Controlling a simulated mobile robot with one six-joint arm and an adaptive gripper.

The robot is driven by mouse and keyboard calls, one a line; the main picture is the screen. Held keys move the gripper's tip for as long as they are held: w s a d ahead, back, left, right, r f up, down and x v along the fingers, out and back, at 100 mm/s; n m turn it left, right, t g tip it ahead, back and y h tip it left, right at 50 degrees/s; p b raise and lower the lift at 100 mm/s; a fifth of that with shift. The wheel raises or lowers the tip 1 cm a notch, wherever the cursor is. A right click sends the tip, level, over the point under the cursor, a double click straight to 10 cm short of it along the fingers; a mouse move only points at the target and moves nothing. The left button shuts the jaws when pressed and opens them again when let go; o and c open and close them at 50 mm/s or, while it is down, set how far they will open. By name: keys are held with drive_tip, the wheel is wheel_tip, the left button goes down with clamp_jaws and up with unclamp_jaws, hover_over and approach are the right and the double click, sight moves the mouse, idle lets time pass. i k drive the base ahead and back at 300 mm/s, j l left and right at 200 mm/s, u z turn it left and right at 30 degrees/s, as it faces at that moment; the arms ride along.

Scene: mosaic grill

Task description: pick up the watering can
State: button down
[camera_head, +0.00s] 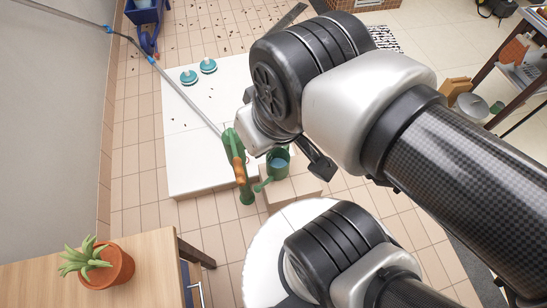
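A green watering can (278,165) with an open top and a blue-grey inside stands on a tan box-like block (295,189) below my wrist. A short spout points to its lower left. Part of my gripper (319,167), a dark piece below the wrist, shows just right of the can. My wrist hides the rest of it, so its opening and any contact with the can cannot be made out.
A green tool with an orange-brown handle (239,172) is close left of the can. A white platform (190,147) holds two teal discs. A potted plant (107,265) stands on a wooden table (155,262). A blue wheelbarrow-like object (146,17) is at the back.

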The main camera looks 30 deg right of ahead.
sight(278, 160)
drive_tip(key=u, duration=0.4)
drive_tip(key=j+u, duration=0.15)
drive_tip(key=u, duration=0.3)
drive_tip(key=j+u, duration=0.1)
drive_tip(key=u, duration=0.75)
drive_tip(key=j+u, duration=0.2)
drive_tip(key=j, duration=0.2)
drive_tip(key=z, duration=2.75)
drive_tip(key=i+l+z, duration=0.15)
drive_tip(key=i+l+u, duration=0.2)
drive_tip(key=i+l, duration=0.15)
drive_tip(key=i+l+u, duration=0.2)
drive_tip(key=l, duration=0.25)
drive_tip(key=i+l+u, duration=0.2)
drive_tip(key=i+l, duration=0.15)
drive_tip(key=l, duration=0.15)
drive_tip(key=u, duration=0.55)
